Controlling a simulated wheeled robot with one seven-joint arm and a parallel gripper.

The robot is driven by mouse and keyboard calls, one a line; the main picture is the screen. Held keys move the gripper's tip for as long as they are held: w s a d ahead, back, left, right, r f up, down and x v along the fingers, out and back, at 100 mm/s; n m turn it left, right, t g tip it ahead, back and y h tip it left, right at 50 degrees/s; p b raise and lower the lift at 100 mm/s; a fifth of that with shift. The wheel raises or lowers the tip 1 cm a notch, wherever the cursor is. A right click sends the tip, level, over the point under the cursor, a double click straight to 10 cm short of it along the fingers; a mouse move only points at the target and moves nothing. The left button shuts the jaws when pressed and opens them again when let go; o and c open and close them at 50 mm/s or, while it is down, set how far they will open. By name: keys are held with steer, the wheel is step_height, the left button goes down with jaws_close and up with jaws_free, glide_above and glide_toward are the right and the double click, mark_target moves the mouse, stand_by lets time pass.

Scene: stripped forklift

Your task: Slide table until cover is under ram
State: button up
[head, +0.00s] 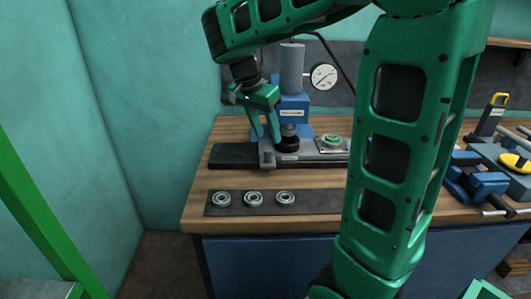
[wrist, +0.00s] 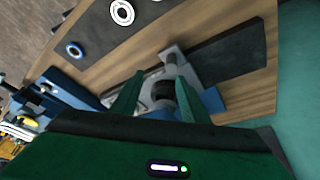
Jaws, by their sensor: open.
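The press has a blue body (head: 291,108) with a dark round ram (head: 289,138) low at its front. A grey sliding table (head: 299,158) runs across below the ram, with an upright grey post (head: 267,157) at its left end. The cover, seemingly the light square plate with a green centre (head: 333,142), sits on the table right of the ram, not under it. My gripper (head: 266,138) is open and empty, pointing down just above and near the post. In the wrist view my open fingers (wrist: 160,98) frame the dark ram area; the post (wrist: 171,64) shows beyond them.
A dark strip (head: 232,155) lies left of the table. Several bearings, one of them at the left (head: 222,198), sit on a dark mat (head: 240,208) in front. A gauge (head: 323,77) stands behind. A blue vise (head: 478,186) is at right. My arm hides the bench's middle right.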

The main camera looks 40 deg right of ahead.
mark_target(267, 150)
steer(key=shift+m, duration=0.4)
steer(key=x, duration=0.3)
steer(key=w+x, duration=0.1)
steer(key=x, duration=0.2)
steer(key=w+x, duration=0.1)
steer(key=x, duration=0.3)
steer(key=shift+w+a+f, duration=0.15)
steer(key=shift+w+a, duration=0.05)
steer(key=shift+a, duration=0.15)
jaws_close()
